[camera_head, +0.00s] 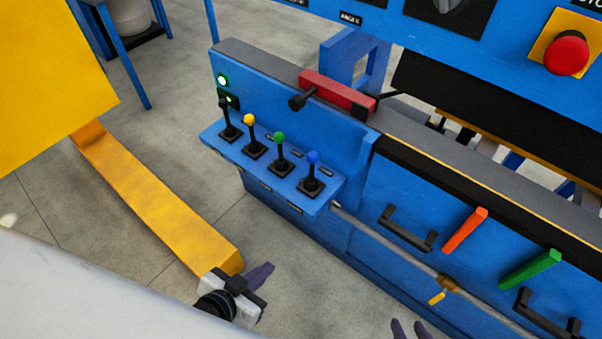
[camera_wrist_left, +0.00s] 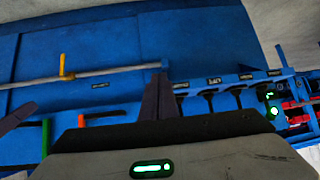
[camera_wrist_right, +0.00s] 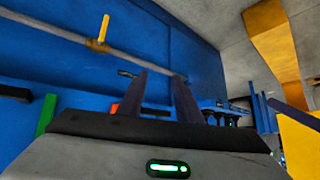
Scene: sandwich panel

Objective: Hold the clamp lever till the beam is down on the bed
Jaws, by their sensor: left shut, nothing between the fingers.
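Several levers with black, yellow (camera_head: 249,120), green (camera_head: 279,137) and blue (camera_head: 312,157) knobs stand upright on a blue shelf on the machine's front. Their labels are too small to read, so I cannot tell which is the clamp lever. A long black beam with a yellow lower edge (camera_head: 462,101) spans the upper right, apparently above the grey bed (camera_head: 450,176). My left gripper (camera_head: 263,275) is shut and empty, in front of and below the shelf; its fingers meet in the left wrist view (camera_wrist_left: 157,98). My right gripper (camera_head: 408,330) is open and empty at the bottom edge.
A red block with a black-knobbed handle (camera_head: 330,88) sits on the machine top. Orange (camera_head: 465,230) and green (camera_head: 530,269) handles, black grips and a pipe with a yellow valve (camera_head: 440,292) line the front. A yellow arm-like structure (camera_head: 160,205) stands left. A red stop button (camera_head: 566,53) is upper right.

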